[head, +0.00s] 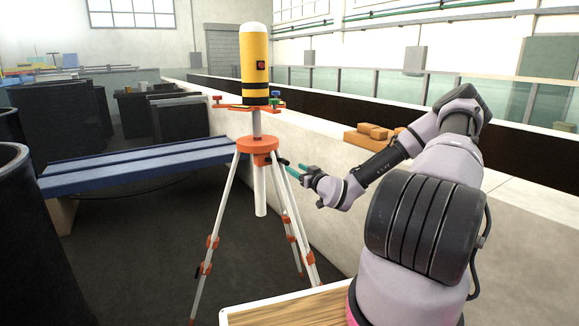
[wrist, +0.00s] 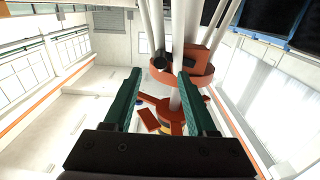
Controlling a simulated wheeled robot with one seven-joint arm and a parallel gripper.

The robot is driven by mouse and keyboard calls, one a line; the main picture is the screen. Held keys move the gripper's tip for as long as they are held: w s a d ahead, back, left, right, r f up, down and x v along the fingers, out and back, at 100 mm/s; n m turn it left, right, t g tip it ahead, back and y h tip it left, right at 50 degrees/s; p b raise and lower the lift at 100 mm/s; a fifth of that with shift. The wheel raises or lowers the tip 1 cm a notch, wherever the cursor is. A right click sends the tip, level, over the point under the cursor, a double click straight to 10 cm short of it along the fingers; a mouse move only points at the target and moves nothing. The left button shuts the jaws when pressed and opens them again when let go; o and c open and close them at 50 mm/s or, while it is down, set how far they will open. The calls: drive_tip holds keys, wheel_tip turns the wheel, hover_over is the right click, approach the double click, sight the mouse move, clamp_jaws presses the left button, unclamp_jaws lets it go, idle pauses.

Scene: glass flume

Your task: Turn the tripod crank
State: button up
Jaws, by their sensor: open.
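The tripod (head: 259,146) stands upright on the floor, with white legs, an orange collar and a yellow cylinder instrument (head: 255,64) on top. The crank (head: 283,161) is a small dark piece sticking out from the collar's right side. In the wrist view the crank's dark round end (wrist: 158,62) shows beside the orange collar (wrist: 188,76). My gripper (head: 290,168) is close to the crank from the right. In the wrist view my gripper's teal fingers (wrist: 160,73) are open and apart, and the crank end appears between their tips. I cannot tell whether they touch it.
A blue bench (head: 140,165) stands left of the tripod, with dark tanks (head: 65,125) beyond. A pale wall (head: 340,190) runs behind and right, with orange-brown blocks (head: 375,132) on it. A wooden tabletop (head: 290,310) is in front. Floor is free between bench and tripod.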

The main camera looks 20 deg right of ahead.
sight(289, 164)
drive_tip(key=x, duration=0.5)
drive_tip(key=shift+w, duration=0.15)
clamp_jaws()
idle(1.3)
